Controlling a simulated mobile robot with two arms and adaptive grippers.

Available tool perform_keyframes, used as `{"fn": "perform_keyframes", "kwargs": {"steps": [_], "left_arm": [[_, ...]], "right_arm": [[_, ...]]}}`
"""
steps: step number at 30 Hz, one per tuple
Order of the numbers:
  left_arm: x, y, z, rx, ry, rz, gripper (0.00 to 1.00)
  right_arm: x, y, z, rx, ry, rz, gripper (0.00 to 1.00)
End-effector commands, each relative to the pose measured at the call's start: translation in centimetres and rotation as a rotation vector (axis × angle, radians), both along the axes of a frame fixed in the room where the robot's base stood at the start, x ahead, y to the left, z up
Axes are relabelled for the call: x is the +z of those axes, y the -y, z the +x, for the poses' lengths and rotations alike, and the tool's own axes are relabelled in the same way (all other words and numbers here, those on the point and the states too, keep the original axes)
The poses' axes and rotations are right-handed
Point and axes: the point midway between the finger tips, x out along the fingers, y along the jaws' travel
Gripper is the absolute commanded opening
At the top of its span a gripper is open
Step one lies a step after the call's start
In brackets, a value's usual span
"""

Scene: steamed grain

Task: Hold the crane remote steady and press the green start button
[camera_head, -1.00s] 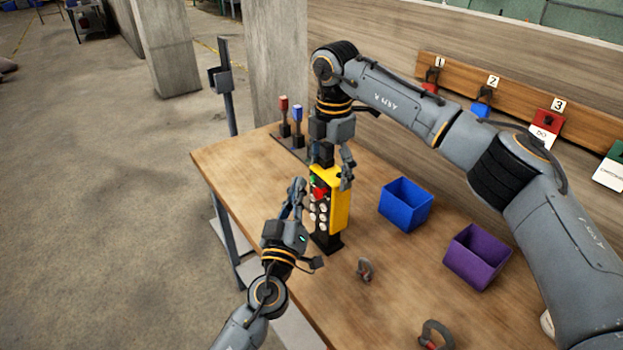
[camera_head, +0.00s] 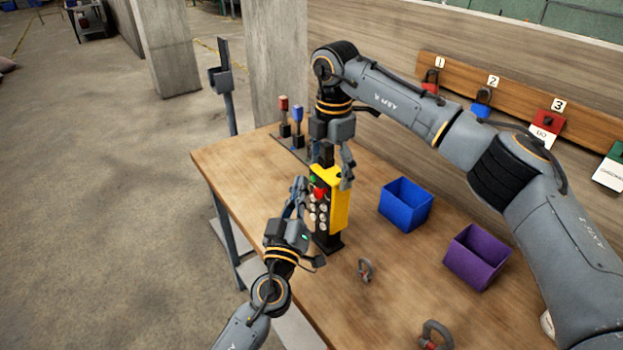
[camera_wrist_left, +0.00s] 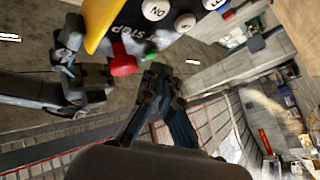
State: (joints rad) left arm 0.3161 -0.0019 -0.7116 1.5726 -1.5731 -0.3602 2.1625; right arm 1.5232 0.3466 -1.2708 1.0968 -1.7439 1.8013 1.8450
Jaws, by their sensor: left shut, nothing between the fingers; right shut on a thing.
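The yellow crane remote (camera_head: 338,205) stands upright on the wooden table, its dark button face turned to the left. Its green button (camera_head: 313,179) is near the top, with the red stop button (camera_head: 319,193) just below. My right gripper (camera_head: 331,170) reaches down from above and is shut on the remote's upper part. My left gripper (camera_head: 303,184) is shut and empty, its tips close to the button face. In the left wrist view, the closed tips (camera_wrist_left: 158,78) are near the green button (camera_wrist_left: 150,55) and beside the red button (camera_wrist_left: 122,63). Whether they touch the green button is unclear.
A blue bin (camera_head: 405,204) and a purple bin (camera_head: 477,256) stand right of the remote. Two shackles (camera_head: 365,270) (camera_head: 435,335) lie on the table's near part. Red and blue handles (camera_head: 290,118) stand at the back left. A numbered rack (camera_head: 515,105) is on the wall.

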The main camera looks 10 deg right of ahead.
Motion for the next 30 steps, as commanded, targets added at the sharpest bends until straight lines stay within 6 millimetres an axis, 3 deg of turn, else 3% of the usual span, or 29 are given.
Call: {"fn": "perform_keyframes", "kwargs": {"steps": [30], "left_arm": [[0.00,0.85,0.41,0.001,0.000,-0.001,0.00]], "right_arm": [[-0.18,0.01,-0.06,0.000,-0.004,-0.002,0.24]]}}
